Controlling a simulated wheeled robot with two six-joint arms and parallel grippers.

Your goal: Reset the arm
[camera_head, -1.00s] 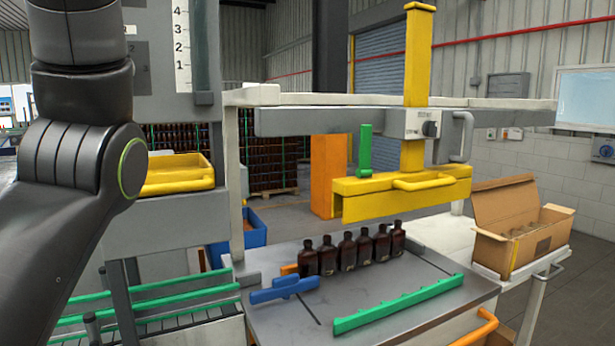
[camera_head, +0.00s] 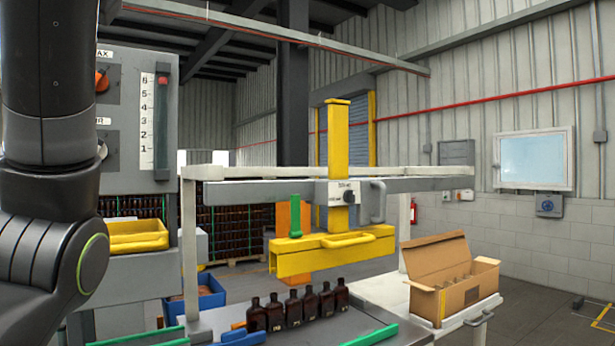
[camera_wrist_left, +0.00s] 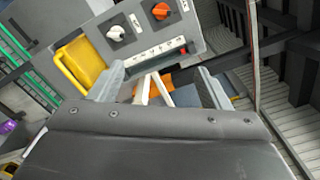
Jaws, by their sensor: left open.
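My left arm (camera_head: 45,180) comes in along the left edge of the head view, and its gripper is outside that picture. In the left wrist view my left gripper (camera_wrist_left: 165,88) is open, its two fingers apart with no object held between them. Behind the fingers are a grey control panel (camera_wrist_left: 140,30) with white and orange knobs and a yellow tray (camera_wrist_left: 80,66). My right gripper is in neither view.
Several amber bottles (camera_head: 293,309) stand in a row on the grey table (camera_head: 350,326). A yellow beam (camera_head: 320,254) hangs from a rail above them. An open cardboard box (camera_head: 470,290) stands at the right. A yellow bin (camera_head: 138,238) and blue bin (camera_head: 205,298) are at left.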

